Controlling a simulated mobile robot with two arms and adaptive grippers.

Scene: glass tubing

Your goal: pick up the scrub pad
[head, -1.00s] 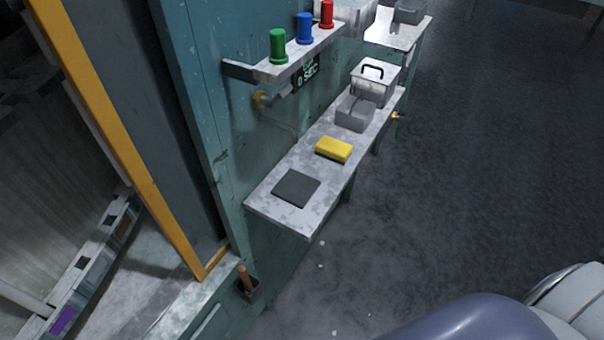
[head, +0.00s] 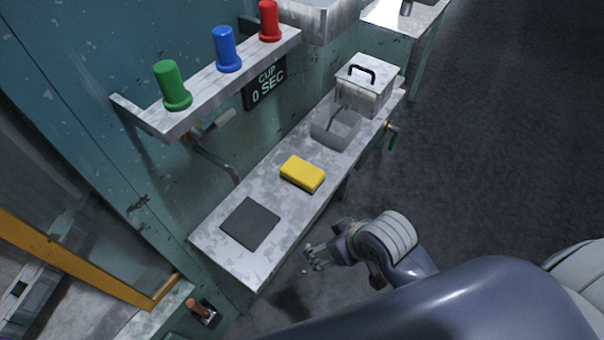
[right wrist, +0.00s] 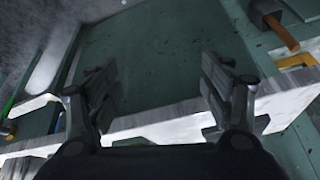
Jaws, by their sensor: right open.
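The scrub pad (head: 303,173) is a yellow block with a dark underside. In the head view it lies flat on the middle of the narrow grey bench (head: 262,262). My right gripper (head: 309,258) is open and empty. In the head view it is off the bench's right front edge, below and to the right of the pad and apart from it. In the right wrist view the two fingers of the right gripper (right wrist: 160,88) stand wide apart, with the bench edge and a green panel beyond them. The pad does not show there. My left gripper is out of view.
A dark square mat (head: 251,223) lies at the bench's near end. A clear bin (head: 336,131) and a lidded metal box (head: 366,84) stand beyond the pad. A shelf (head: 205,101) with green, blue and red cups overhangs the left side. Open floor lies right.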

